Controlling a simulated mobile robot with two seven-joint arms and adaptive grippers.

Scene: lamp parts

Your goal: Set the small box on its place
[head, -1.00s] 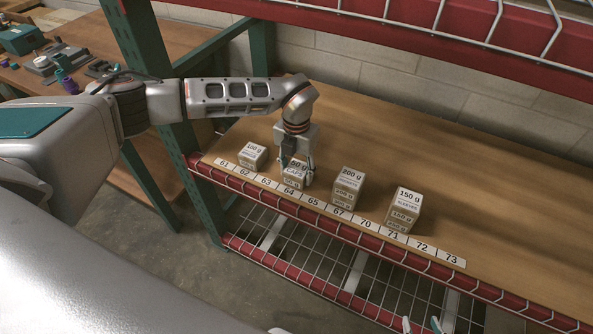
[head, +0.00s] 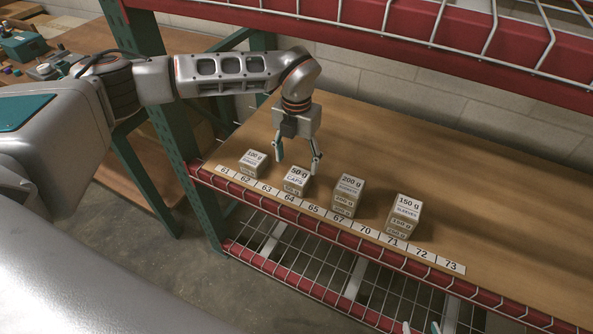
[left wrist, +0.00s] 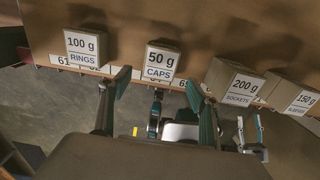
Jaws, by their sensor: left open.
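The small box labelled 50 g CAPS (head: 296,181) stands upright on the wooden shelf, just behind the number strip near label 64. It also shows in the left wrist view (left wrist: 161,62). My left gripper (head: 298,166) is open and empty, raised above and behind this box, clear of it. In the left wrist view its two fingers (left wrist: 158,86) are spread on either side below the box's picture. My right gripper (head: 421,328) shows only its spread fingertips at the bottom edge of the head view, well in front of the shelf; nothing is between them.
The 100 g box (head: 253,163) stands to the left, near 62. The 200 g stack (head: 347,197) near 67 and the 150 g stack (head: 403,217) near 71 stand to the right. The number strip (head: 340,221) runs along the front edge. The shelf behind is clear.

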